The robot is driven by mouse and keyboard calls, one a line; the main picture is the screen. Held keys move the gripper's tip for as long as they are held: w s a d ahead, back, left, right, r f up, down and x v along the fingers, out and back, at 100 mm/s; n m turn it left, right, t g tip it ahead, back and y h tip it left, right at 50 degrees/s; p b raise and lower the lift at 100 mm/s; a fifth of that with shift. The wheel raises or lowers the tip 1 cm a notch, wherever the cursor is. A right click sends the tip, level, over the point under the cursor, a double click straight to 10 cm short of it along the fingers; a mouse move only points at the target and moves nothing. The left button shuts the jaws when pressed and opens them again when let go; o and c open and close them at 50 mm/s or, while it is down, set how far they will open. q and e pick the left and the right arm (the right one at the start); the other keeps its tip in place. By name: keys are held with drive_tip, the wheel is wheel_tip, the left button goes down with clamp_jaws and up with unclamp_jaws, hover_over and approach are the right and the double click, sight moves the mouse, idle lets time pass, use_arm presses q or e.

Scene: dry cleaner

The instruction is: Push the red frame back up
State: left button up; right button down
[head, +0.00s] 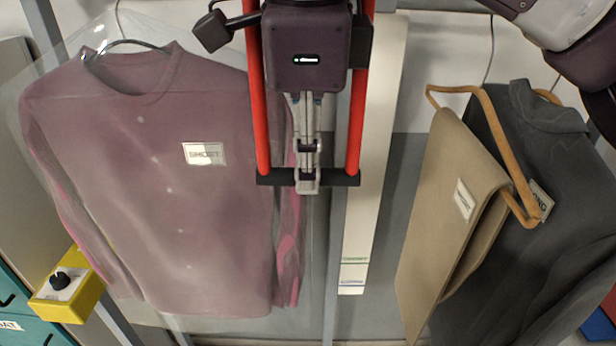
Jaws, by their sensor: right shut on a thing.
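The red frame (360,110) has two upright red bars joined at the bottom by a black crossbar. It hangs at the top middle of the head view, and its upper part runs out of the picture. My right gripper (308,186) comes down between the red bars and is shut on the middle of the black crossbar. The gripper's dark body covers part of the space between the bars. My left gripper is not in view.
A bagged mauve shirt (140,180) hangs close on the left, partly behind the frame. A white strip (372,150) with green and blue marks stands just right. Beige trousers (440,200) and a dark shirt (570,220) hang further right. A yellow knob box (75,295) is lower left.

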wheel_tip(320, 180, up, 4)
drive_tip(key=shift+w+p, duration=0.1)
drive_tip(key=shift+p, duration=0.8)
drive_tip(key=shift+r, duration=0.15)
drive_tip(key=c, duration=2.1)
unclamp_jaws()
drive_tip(key=shift+o, duration=1.3)
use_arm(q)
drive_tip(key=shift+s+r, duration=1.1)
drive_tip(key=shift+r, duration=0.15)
use_arm(e)
wheel_tip(320, 180, up, 12)
drive_tip(key=s, duration=0.2)
drive_tip(key=shift+s, duration=0.35)
drive_tip(key=shift+f, duration=0.25)
